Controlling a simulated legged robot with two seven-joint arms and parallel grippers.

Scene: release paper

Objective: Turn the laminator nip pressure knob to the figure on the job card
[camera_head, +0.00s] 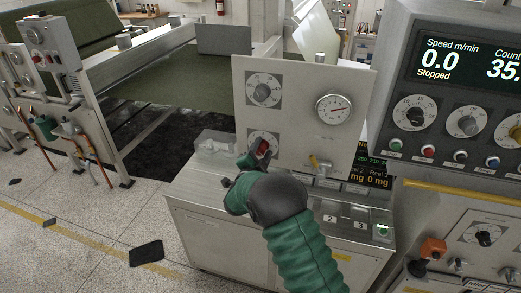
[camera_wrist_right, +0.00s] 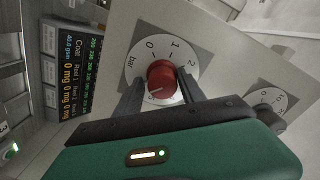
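The red knob (camera_head: 262,146) is the lower dial on the left of a pale upright panel (camera_head: 300,82). The right wrist view shows this red knob (camera_wrist_right: 162,82) on a white scale marked "bar", with 0, 1 and 2 readable. My right gripper (camera_head: 252,157) is at the knob. In the wrist view its two dark fingers (camera_wrist_right: 161,84) stand either side of the knob, very close; I cannot tell whether they press on it. The knob's exact setting is unclear. A job card cannot be made out. My left gripper is out of view.
A control console (camera_head: 455,100) reading "Stopped" stands at right. A dark screen (camera_wrist_right: 77,75) is beside the panel.

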